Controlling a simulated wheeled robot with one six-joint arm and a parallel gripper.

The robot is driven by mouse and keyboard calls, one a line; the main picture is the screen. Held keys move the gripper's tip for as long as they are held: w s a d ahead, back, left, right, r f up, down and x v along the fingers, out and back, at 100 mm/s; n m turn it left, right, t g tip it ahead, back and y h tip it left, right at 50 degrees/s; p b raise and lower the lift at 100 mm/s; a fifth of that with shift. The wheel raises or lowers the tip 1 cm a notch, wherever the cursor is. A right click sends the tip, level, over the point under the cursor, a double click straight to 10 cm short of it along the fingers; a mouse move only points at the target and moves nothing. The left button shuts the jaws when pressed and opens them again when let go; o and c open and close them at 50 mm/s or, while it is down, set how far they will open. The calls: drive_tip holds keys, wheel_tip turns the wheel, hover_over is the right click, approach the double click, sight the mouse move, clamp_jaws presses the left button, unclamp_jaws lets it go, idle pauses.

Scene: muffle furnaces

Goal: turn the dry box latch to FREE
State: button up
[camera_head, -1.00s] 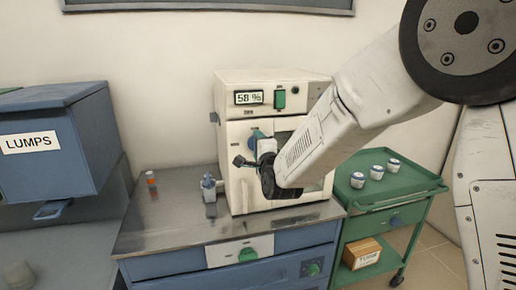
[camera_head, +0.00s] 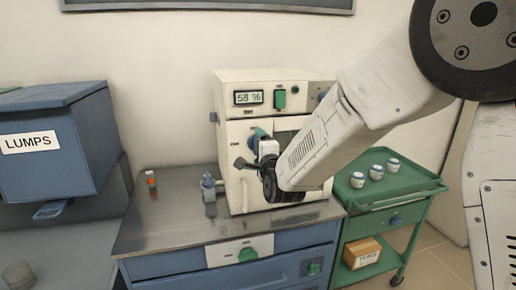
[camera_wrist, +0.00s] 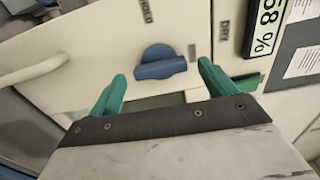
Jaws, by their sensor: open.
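The dry box (camera_head: 238,190) is a cream cabinet with a display reading 58 %. Its latch (camera_wrist: 160,66) is a round blue knob with a raised grip bar. The bar lies roughly crosswise in the wrist view. A dark label sits above the latch and a plain dark mark to its right; I cannot read FREE on either. My gripper (camera_wrist: 160,74) is open, its green fingers spread on either side of the latch and a little short of it. No contact shows. In the head view my gripper and wrist partly cover the latch and the door front.
A small bottle (camera_head: 151,182) and a grey-blue dispenser (camera_head: 208,187) stand left of the box on the metal worktop (camera_head: 150,232). A blue LUMPS bin (camera_head: 50,150) is at left. A green cart (camera_head: 400,188) with three jars stands at right.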

drive_tip(key=v, duration=0.6)
drive_tip(key=shift+s, duration=0.2)
wheel_tip(320, 180, down, 7)
drive_tip(key=s+n+g, duration=0.2)
drive_tip(key=n+g, duration=0.2)
drive_tip(key=n, duration=0.1)
drive_tip(key=s+d+f+n+g+h, duration=0.1)
drive_tip(key=s+d+f+n+g, duration=0.1)
drive_tip(key=s+n+g, duration=0.15)
drive_tip(key=s+d+f+n+g+h, duration=0.1)
drive_tip(key=s+d+f+n+g, duration=0.15)
drive_tip(key=s, duration=0.25)
drive_tip(key=s+d+r+n+g+h, duration=0.1)
drive_tip(key=s+d+r+g, duration=0.1)
drive_tip(key=s+d+r, duration=0.2)
drive_tip(key=s+d+r+n+g+h, duration=0.1)
drive_tip(key=s+d+r+g, duration=0.1)
drive_tip(key=s+d, duration=0.8)
drive_tip(key=s+d+r+n+g+h, duration=0.1)
drive_tip(key=s+d+r, duration=0.4)
drive_tip(key=s, duration=0.8)
drive_tip(key=shift+s+d+r+n+g, duration=0.3)
drive_tip(key=shift+d+n+g, duration=0.2)
drive_tip(key=shift+d, duration=0.7)
